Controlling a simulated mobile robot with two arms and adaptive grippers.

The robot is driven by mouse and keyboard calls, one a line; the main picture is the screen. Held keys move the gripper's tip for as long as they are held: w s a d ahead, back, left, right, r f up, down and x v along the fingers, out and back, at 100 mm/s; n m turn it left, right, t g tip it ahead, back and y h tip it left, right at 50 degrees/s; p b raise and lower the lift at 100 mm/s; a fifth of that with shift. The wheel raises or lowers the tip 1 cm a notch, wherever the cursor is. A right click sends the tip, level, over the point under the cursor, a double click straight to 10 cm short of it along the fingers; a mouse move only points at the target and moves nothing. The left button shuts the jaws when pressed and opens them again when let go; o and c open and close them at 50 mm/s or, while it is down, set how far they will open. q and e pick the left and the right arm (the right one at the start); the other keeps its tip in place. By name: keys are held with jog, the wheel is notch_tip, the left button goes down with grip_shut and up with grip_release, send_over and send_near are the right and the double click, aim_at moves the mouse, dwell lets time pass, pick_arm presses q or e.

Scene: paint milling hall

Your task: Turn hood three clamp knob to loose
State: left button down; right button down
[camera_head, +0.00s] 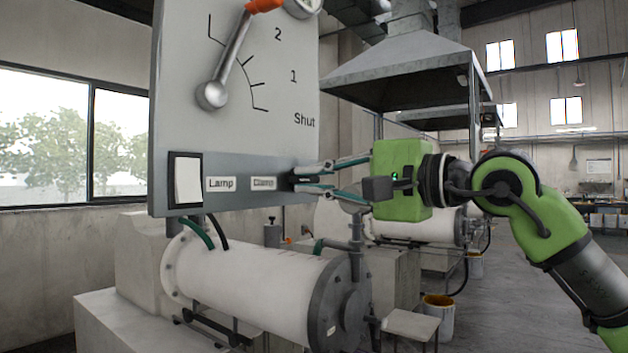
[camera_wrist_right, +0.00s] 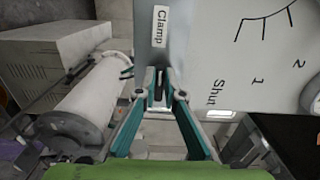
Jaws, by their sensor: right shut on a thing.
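The grey hood panel (camera_head: 265,150) stands upright at the upper left in the head view. The small dark clamp knob (camera_wrist_right: 158,88) sits beside the "Clamp" label (camera_head: 264,184) on the panel's lower blue-grey strip. My right gripper (camera_head: 299,178) reaches in from the right and is shut on this knob. In the right wrist view, the two fingers (camera_wrist_right: 158,96) close around the dark knob, below the "Clamp" label. The fingers hide much of the knob, and I cannot tell its turn angle. My left gripper is not in view.
A lever (camera_head: 226,66) with an orange grip and a "Shut, 1, 2" scale is above. A white switch (camera_head: 186,180) is at the strip's left. A white horizontal mill cylinder (camera_head: 245,285) lies below. Another hood (camera_head: 405,68) and a bucket (camera_head: 438,309) stand behind.

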dwell(0.4)
jog(key=c, duration=2.1)
grip_release()
jog(key=shift+c, duration=0.2)
jog(key=v, duration=1.2)
